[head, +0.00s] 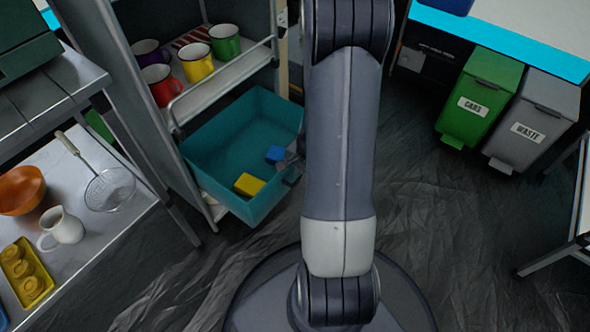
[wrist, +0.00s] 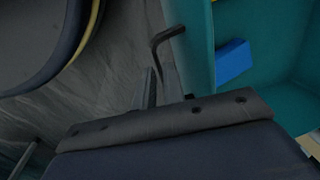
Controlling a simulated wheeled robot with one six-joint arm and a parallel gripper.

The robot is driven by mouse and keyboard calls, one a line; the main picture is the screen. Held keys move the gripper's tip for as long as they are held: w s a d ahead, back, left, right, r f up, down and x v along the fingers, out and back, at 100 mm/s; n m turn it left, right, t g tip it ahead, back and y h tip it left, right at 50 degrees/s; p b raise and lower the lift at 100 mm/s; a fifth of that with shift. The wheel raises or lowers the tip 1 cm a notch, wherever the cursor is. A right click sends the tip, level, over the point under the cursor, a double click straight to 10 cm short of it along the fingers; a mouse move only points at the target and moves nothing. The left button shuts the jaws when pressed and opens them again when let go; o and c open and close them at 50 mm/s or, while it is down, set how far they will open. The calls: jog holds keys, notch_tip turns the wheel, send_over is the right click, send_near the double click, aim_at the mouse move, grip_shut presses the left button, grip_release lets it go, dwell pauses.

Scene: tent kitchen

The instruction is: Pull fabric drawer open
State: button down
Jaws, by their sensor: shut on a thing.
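The teal fabric drawer (head: 262,205) sticks out well past the front of the rack, on its lower level, with its open top showing. A yellow block (head: 249,185) and a blue block (head: 275,154) lie inside it. In the wrist view the drawer wall (wrist: 199,45) is at the right, with a dark bent handle (wrist: 167,36) on its outer face. My gripper (head: 291,166) is at the drawer's front right side, partly hidden by my arm. In the wrist view its fingers (wrist: 158,86) are shut on the handle, outside the drawer.
Above the drawer, a rack shelf (head: 222,75) holds several coloured mugs. A metal table (head: 95,222) with a bowl, jug and strainer stands at left. Green (head: 480,98) and grey (head: 533,120) bins stand at right. The floor between is clear.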

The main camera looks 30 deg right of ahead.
jog(key=shift+s+d, duration=0.1)
jog(key=shift+s, duration=0.25)
jog(key=c, duration=1.5)
grip_release()
jog(key=r+p, duration=0.1)
jog(key=r, duration=0.2)
jog(key=s+r+p, duration=0.1)
jog(key=r+p, duration=0.1)
jog(key=r, duration=0.2)
jog(key=r+p, duration=0.2)
jog(key=r, duration=0.1)
jog(key=shift+s+d+r, duration=0.3)
jog(key=shift+s+r, duration=0.05)
jog(key=shift+f, duration=0.15)
